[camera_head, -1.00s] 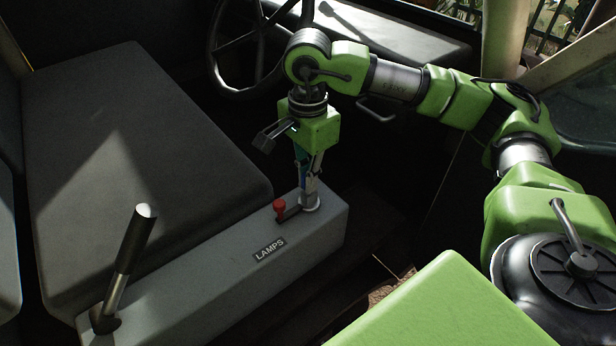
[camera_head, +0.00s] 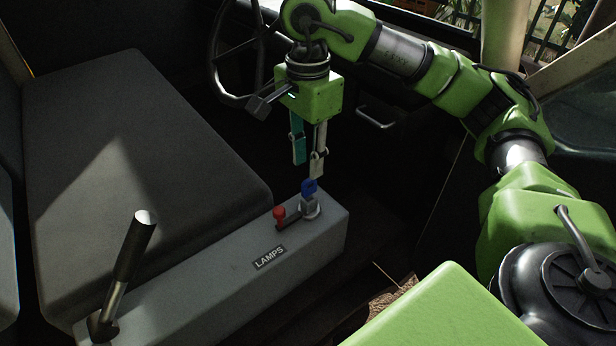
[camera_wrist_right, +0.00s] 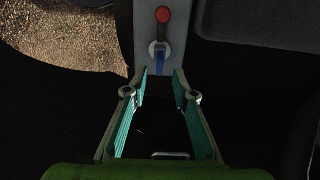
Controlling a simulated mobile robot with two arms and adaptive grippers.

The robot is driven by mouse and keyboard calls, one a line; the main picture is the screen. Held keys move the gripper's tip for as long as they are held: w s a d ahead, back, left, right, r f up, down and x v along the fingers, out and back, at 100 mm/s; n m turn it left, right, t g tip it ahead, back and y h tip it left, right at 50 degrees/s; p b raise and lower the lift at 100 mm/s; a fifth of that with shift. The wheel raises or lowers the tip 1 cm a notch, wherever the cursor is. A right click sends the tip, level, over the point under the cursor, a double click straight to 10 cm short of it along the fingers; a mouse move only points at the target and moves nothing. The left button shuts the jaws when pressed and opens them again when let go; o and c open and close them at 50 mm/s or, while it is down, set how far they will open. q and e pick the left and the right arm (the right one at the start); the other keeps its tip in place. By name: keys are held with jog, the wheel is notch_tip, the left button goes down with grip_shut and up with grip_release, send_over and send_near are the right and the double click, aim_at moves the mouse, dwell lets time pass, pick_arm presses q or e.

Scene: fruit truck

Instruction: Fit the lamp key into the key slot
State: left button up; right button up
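The blue lamp key (camera_head: 309,187) stands upright in the round metal key slot (camera_head: 310,208) at the far end of the grey console. In the right wrist view the blue key (camera_wrist_right: 160,62) shows at the slot's silver ring (camera_wrist_right: 152,49). How deep the key sits cannot be told. My right gripper (camera_head: 308,168) hangs above the key, open and empty, its fingers apart from it. In the right wrist view the fingers (camera_wrist_right: 160,84) are spread, with the key beyond their tips. My left gripper is not in view.
A red-knobbed lever (camera_head: 279,212) stands close beside the slot, near the LAMPS label (camera_head: 269,257). A black-handled lever (camera_head: 128,262) rises from the console's near end. A seat (camera_head: 140,160) lies left and a steering wheel (camera_head: 232,60) behind.

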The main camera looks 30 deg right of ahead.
jog(key=shift+r, duration=2.2)
jog(key=shift+f, duration=0.1)
